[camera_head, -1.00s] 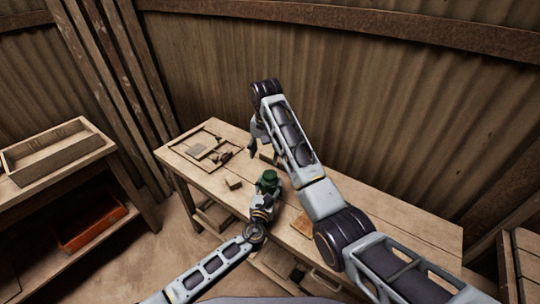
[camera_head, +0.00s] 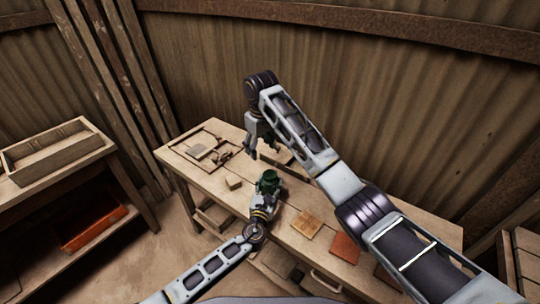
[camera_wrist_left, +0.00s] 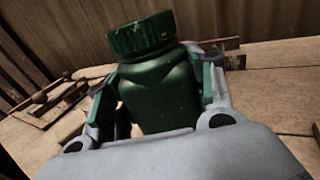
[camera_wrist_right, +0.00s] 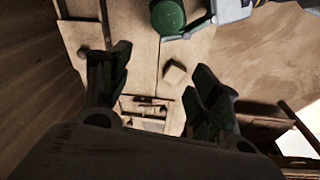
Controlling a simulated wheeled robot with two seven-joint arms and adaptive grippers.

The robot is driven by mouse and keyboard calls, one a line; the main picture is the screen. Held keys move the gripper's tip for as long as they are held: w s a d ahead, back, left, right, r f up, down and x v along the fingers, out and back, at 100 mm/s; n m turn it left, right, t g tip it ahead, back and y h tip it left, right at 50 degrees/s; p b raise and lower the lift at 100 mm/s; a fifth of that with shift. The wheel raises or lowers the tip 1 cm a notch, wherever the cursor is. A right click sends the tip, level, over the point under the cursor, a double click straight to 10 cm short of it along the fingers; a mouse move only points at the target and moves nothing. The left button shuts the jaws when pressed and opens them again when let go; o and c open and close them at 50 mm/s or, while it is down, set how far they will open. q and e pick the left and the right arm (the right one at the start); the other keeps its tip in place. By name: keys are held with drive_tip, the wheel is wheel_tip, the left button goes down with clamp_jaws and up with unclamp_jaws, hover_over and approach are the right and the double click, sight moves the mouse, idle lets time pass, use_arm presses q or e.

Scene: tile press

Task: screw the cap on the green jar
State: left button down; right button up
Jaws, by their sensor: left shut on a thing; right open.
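The green jar (camera_wrist_left: 158,97) stands upright between the fingers of my left gripper (camera_head: 266,191), which is shut on its body. A ridged green cap (camera_wrist_left: 140,34) sits on top of the jar in the left wrist view; I cannot tell how tight it is. The cap also shows in the head view (camera_head: 269,175) and from above in the right wrist view (camera_wrist_right: 167,15). My right gripper (camera_wrist_right: 157,85) is open and empty. It hangs above the bench, behind and to the left of the jar in the head view (camera_head: 262,149).
The wooden bench (camera_head: 330,215) carries a small wooden block (camera_head: 234,183) left of the jar. A framed tray (camera_head: 182,149) with small pieces lies at its left end. A tan tile (camera_head: 306,224) and a reddish tile (camera_head: 345,248) lie to the right. A corrugated wall (camera_head: 400,110) stands behind.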

sight(270, 174)
drive_tip(key=shift+s+d+f+n+g, duration=0.25)
drive_tip(key=shift+s+d+f+n, duration=0.25)
drive_tip(key=shift+n, duration=2.15)
drive_tip(key=shift+s+d+f+n+g, duration=0.25)
drive_tip(key=shift+d+n, duration=0.35)
drive_tip(key=shift+n, duration=2.1)
drive_tip(key=shift+s+d+f+n+g, duration=0.35)
drive_tip(key=shift+d+n, duration=0.2)
drive_tip(key=shift+n, duration=2.1)
drive_tip(key=shift+w+f, duration=0.1)
drive_tip(key=shift+f, duration=0.05)
drive_tip(key=shift+f, duration=3.95)
